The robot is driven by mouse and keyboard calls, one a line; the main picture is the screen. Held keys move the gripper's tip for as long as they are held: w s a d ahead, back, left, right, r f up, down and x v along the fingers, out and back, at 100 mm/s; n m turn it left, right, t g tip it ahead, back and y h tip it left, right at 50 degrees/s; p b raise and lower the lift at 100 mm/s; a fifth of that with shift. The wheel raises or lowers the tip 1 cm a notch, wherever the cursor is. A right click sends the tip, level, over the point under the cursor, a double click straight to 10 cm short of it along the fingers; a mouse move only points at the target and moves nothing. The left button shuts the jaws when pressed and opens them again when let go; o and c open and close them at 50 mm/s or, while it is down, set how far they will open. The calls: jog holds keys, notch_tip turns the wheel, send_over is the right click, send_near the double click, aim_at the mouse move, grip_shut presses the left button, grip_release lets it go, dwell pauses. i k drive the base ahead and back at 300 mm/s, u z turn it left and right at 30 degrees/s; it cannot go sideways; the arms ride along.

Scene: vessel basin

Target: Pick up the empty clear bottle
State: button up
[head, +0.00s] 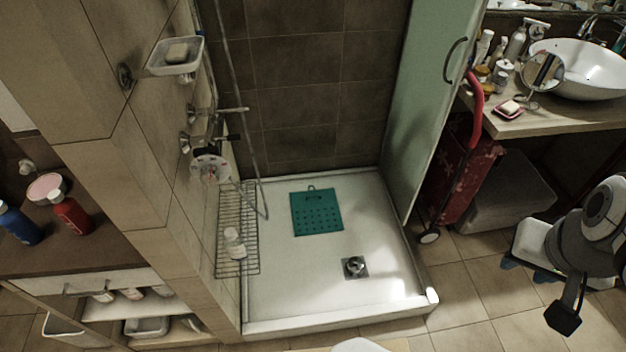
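A small pale bottle (235,243) stands on a wire rack (238,205) on the left wall of the shower. It looks whitish; I cannot tell whether it is clear or empty. Other bottles (517,42) stand on the counter beside the basin, and I cannot tell if any of them is clear and empty. My gripper (564,316) is at the lower right, above the tiled floor, pointing down. It is far from the bottle on the rack and touches nothing that I can see. Its fingers show only as a dark block, so their opening is unclear.
A raised white shower tray (290,285) holds a teal mat (317,212) and a drain (355,267). A glass door (435,100) and a red trolley bag (465,180) stand right of it. A counter with red and blue bottles (20,225) is at left. Floor at lower right is partly clear.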

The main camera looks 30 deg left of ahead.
aim_at(233, 244)
jog(key=z, duration=0.35)
jog(key=k, duration=1.4)
jog(key=u, duration=1.7)
jog(key=i, duration=1.05)
jog(key=z, duration=0.1)
